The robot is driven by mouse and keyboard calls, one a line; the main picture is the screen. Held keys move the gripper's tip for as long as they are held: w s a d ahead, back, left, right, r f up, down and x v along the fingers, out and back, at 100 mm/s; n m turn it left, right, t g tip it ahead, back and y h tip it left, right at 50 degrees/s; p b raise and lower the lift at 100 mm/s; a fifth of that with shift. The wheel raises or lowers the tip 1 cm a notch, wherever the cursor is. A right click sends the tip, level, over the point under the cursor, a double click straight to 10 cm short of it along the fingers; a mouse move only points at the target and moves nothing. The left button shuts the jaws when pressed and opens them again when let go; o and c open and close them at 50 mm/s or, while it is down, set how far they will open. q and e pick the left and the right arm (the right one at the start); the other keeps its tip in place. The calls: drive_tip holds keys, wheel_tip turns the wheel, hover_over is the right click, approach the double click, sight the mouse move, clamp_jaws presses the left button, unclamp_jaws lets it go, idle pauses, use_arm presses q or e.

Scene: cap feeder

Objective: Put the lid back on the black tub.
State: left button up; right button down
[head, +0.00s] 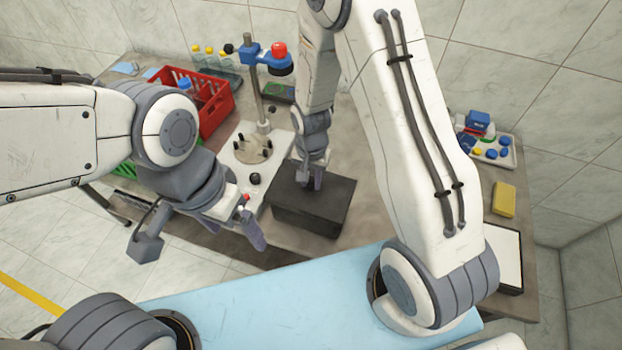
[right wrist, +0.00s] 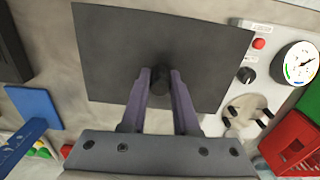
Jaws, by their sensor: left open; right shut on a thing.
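The black tub (head: 300,221) stands on the workbench in the middle of the head view. A flat dark lid (head: 336,196) lies over its top, and it fills the upper middle of the right wrist view (right wrist: 115,60). My right gripper (head: 312,181) is shut on the lid's round knob (right wrist: 160,80), with a finger on each side. I cannot tell whether the lid is fully seated or slightly above the rim, and the tub's inside is hidden. My left gripper (head: 252,222) is open and empty, left of the tub near the bench's front edge.
A fixture with a round plate and pegs (head: 250,148) and a post stands left of the tub. A red crate (head: 214,112) is behind it. At the right are a tray of caps (head: 490,150) and a yellow sponge (head: 504,199).

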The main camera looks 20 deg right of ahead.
drive_tip(key=shift+f, duration=0.2)
idle(0.5)
drive_tip(key=shift+f+b, duration=0.7)
drive_tip(key=shift+f, duration=0.05)
drive_tip(key=shift+f, duration=0.2)
drive_tip(key=shift+f+b, duration=0.3)
drive_tip(key=shift+b, duration=0.05)
idle(0.6)
drive_tip(key=shift+c, duration=0.5)
unclamp_jaws()
